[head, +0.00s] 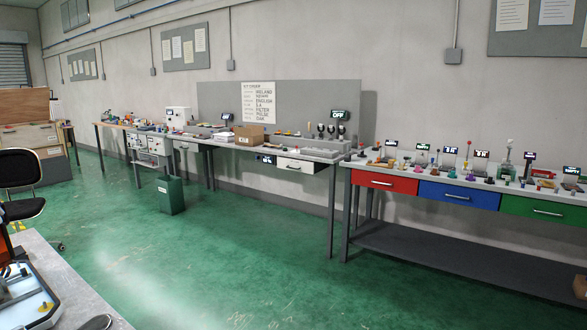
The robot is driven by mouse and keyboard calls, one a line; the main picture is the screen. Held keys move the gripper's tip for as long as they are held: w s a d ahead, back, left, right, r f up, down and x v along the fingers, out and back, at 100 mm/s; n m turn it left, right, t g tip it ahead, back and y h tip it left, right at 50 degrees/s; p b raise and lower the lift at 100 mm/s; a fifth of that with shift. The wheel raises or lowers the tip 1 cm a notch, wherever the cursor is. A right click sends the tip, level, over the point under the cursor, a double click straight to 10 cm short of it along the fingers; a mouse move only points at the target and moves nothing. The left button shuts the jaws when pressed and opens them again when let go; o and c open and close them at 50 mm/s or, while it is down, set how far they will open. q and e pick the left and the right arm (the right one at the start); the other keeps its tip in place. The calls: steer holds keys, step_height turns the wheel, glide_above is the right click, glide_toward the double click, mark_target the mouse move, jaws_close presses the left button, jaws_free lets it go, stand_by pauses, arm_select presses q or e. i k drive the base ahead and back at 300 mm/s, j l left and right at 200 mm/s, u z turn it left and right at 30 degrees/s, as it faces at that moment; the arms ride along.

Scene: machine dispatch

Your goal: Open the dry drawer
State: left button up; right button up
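No drawer carries a label I can read as "dry". The right bench has a red drawer (386,182), a blue drawer (458,194) and a green drawer (545,210), all shut, each with a bar handle. The middle bench has a white drawer (295,165) under its right part, with a small dark display (266,159) beside it. Another pale drawer (187,146) is farther left. These look shut, though they are small in view. Neither of my grippers shows.
Small displays and many small items stand on the right bench. A cardboard box (249,135) is on the middle bench. A green bin (171,194) and a black chair (20,185) stand on the floor. A grey table (75,300) is at lower left. The green floor between is clear.

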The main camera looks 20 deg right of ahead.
mark_target(282, 163)
steer(key=i+l+z, duration=0.8)
steer(key=i, duration=0.45)
steer(key=i+l+z, duration=0.2)
steer(key=i, duration=0.45)
steer(key=i+j+u, duration=0.25)
steer(key=i+u, duration=0.2)
steer(key=i, duration=0.2)
steer(key=i+u, duration=0.45)
steer(key=i, duration=0.25)
steer(key=i+l+u, duration=0.2)
steer(key=i+u, duration=0.3)
steer(key=i, duration=0.2)
